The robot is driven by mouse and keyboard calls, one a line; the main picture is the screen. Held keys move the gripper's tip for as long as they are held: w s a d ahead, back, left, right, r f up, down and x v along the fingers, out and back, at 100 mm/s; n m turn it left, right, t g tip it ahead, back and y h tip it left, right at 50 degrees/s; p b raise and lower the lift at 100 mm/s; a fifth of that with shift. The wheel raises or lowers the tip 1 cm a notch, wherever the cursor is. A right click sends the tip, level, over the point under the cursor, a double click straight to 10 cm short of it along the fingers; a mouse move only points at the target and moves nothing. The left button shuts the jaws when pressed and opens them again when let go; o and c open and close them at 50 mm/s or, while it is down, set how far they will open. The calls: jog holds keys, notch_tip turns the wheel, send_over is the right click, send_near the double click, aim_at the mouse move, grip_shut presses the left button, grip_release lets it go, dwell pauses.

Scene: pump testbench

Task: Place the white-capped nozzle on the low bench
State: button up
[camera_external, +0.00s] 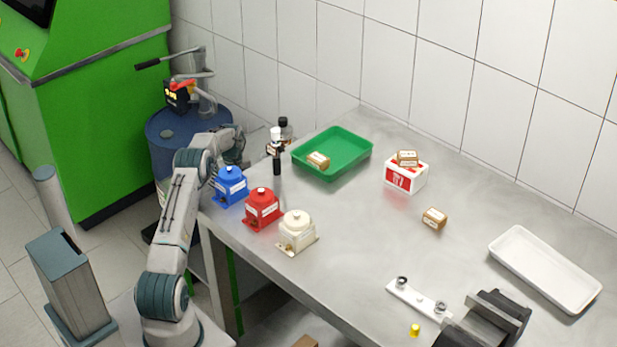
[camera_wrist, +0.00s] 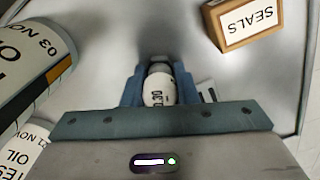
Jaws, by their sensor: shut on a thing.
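My gripper (camera_wrist: 159,88) is shut on the white-capped nozzle (camera_wrist: 158,90), whose pale rounded cap sits between the two blue-grey fingers in the wrist view. In the external view the nozzle (camera_external: 277,165) appears upright, white on top and dark below, at the far left end of the steel table (camera_external: 345,235). Whether its foot touches the surface is unclear. A dark bottle (camera_external: 286,130) stands close behind it. I cannot pick out a separate low bench for certain.
A green tray (camera_external: 352,167) with a small box is just right of the nozzle. Blue (camera_external: 230,185), red (camera_external: 262,208) and cream (camera_external: 297,230) units line the front edge.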

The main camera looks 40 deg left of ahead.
jog(key=shift+r, duration=0.15)
jog(key=o, duration=1)
notch_tip(320, 180, up, 12)
jog(key=p, duration=0.6)
